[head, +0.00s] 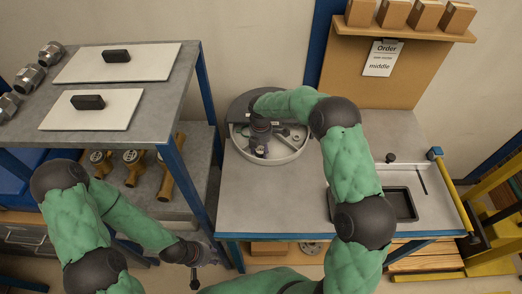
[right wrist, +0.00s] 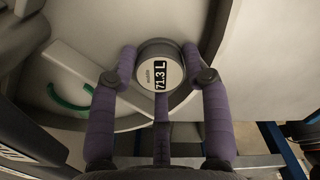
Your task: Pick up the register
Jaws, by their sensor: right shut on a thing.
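The register is a small round unit (right wrist: 160,75) with a grey rim and a display reading "71.3 L"; it sits between the purple-wrapped fingers of my right gripper (right wrist: 158,78) in the right wrist view. The fingers touch it on both sides. In the head view my right gripper (head: 260,142) is over the round white-rimmed basin (head: 290,155), and the register there is hidden by my arm and gripper. My left gripper (head: 196,272) hangs low in front of the left shelf, away from the register; its fingers are too small to read.
A grey bench (head: 262,205) carries the basin and a black tray (head: 400,203) at right. The left shelf holds white boards (head: 118,62) with black handles, metal fittings (head: 30,78) and several brass meters (head: 134,165) below. An order sheet (head: 381,58) hangs behind.

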